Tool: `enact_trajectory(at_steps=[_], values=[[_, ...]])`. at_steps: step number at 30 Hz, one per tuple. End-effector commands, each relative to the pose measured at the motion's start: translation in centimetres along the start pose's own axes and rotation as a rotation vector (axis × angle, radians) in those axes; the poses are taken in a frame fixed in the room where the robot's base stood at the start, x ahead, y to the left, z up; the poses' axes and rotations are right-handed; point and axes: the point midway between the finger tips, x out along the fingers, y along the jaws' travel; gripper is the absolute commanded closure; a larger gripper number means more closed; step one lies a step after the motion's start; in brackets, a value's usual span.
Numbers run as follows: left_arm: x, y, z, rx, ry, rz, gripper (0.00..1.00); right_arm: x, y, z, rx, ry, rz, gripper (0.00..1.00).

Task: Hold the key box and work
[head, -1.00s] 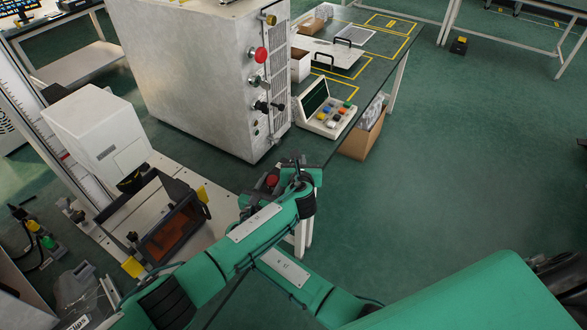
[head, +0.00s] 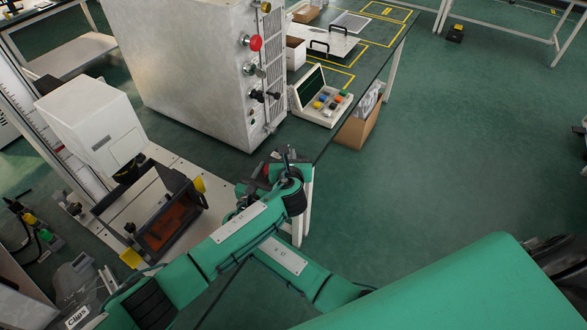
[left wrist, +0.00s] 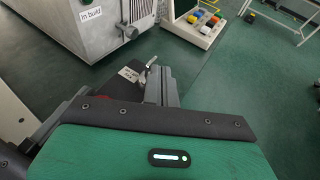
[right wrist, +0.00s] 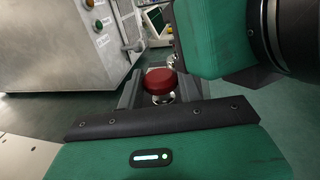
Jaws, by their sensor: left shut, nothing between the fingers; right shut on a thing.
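The key box shows only in part; its round red button (right wrist: 160,82) stands out in the right wrist view, with metal below it. My right gripper (right wrist: 158,98) is shut on the box, its fingers either side of the button. In the left wrist view a white label (left wrist: 129,75) and a thin metal piece, perhaps a key (left wrist: 151,63), show beside my left gripper (left wrist: 160,84). The left gripper is shut with nothing between its fingers, close to the box. In the head view the left gripper (head: 288,163) hides most of the box and right gripper.
A large grey cabinet (head: 190,70) with buttons and knobs stands just beyond the grippers. A console with coloured keys (head: 322,98) is right of it on the dark table. A white machine (head: 95,120) and framed guard (head: 160,222) are left. Green floor at right is open.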

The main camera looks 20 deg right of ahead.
Motion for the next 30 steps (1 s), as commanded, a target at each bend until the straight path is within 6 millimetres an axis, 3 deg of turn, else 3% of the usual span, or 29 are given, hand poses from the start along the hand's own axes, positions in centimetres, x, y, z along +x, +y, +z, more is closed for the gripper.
enact_trajectory(at_steps=[15,21,29,30], values=[[-8.0,-0.7,0.1,-0.001,-0.002,-0.013,1.0,0.1,0.0,0.0,-0.003,-0.002,0.0,0.93],[-9.2,-0.7,0.1,-0.001,-0.002,-0.013,1.0,0.0,0.0,0.0,-0.002,-0.002,0.0,0.93],[-9.3,-0.7,0.1,0.0,-0.002,-0.013,1.0,0.0,0.0,0.0,-0.002,-0.002,0.0,0.93],[-9.3,-0.7,0.1,0.0,-0.002,-0.013,1.0,0.0,0.0,0.0,-0.002,-0.002,0.0,0.6]])
